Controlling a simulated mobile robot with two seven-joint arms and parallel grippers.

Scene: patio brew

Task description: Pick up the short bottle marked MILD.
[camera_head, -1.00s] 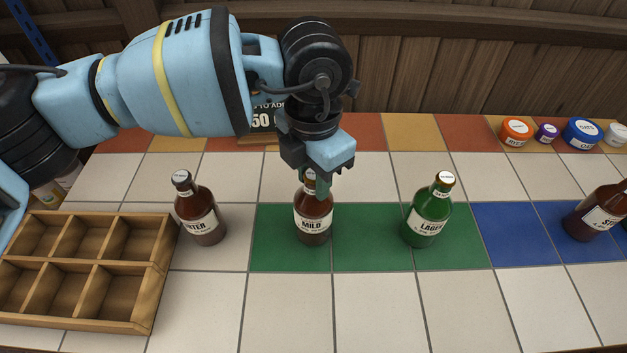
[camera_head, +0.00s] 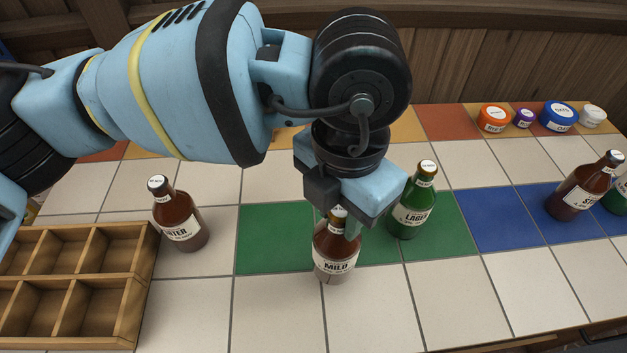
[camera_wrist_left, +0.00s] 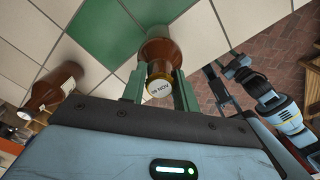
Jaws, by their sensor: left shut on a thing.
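The short brown bottle marked MILD (camera_head: 336,262) hangs upright or nearly so under my left gripper (camera_head: 338,218), over the front edge of the green tiles. My left gripper is shut on its neck. In the left wrist view the bottle's cap (camera_wrist_left: 160,88), reading 09 NOV, sits between the two green fingers of the gripper (camera_wrist_left: 159,90). The gripper covers part of the bottle's upper end in the head view. The gap below the bottle is hard to judge. My right gripper (camera_wrist_left: 228,78) shows small at the right of the left wrist view; its jaws are unclear.
A green LAGER bottle (camera_head: 412,212) stands close to the right of my left gripper. A brown bottle (camera_head: 179,218) stands left, beside a wooden divided crate (camera_head: 141,297). A brown bottle (camera_head: 583,188) stands on the blue tiles. Several small jars line the back right. The front tiles are clear.

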